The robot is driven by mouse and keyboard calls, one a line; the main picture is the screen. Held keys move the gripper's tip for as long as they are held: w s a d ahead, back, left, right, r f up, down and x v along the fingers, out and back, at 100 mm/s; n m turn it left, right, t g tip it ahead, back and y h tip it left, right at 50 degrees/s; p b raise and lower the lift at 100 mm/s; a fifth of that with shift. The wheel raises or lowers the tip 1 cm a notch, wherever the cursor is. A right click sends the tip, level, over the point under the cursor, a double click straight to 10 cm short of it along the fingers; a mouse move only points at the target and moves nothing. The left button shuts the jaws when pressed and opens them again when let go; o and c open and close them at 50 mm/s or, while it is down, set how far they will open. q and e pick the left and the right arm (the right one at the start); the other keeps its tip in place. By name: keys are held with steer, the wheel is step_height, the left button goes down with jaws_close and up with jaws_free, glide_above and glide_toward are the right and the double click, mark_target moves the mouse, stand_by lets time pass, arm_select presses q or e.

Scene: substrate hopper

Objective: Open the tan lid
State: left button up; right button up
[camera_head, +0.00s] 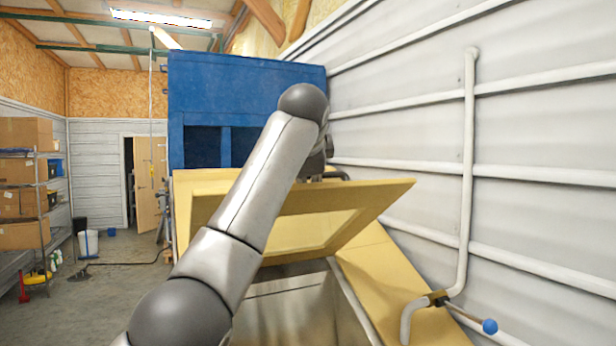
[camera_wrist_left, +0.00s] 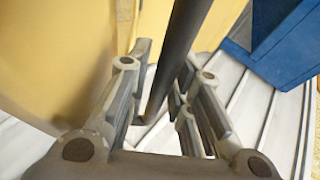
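The tan lid (camera_head: 377,205) is raised and tilted above the hopper in the head view. Its framed underside and near edge show, and my arm covers part of its left side. A dark handle bar (camera_head: 340,175) sits at its upper edge, partly hidden by my wrist. In the left wrist view, the handle (camera_wrist_left: 178,62) runs between the two fingers of my left gripper (camera_wrist_left: 165,85). The fingers are drawn in close on both sides of the bar, with the tan panel to the left. My right gripper is in neither view.
The hopper's open metal inside (camera_head: 295,305) shows below the lid. A blue cabinet-like housing (camera_head: 240,80) stands behind. A white pipe (camera_head: 468,180) and a blue-knobbed lever (camera_head: 489,326) are on the right by the ribbed wall. Shelves with boxes (camera_head: 25,185) stand far left.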

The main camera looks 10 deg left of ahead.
arm_select(q)
steer(key=shift+w, duration=0.15)
steer(key=v, duration=1.2)
stand_by(0.3)
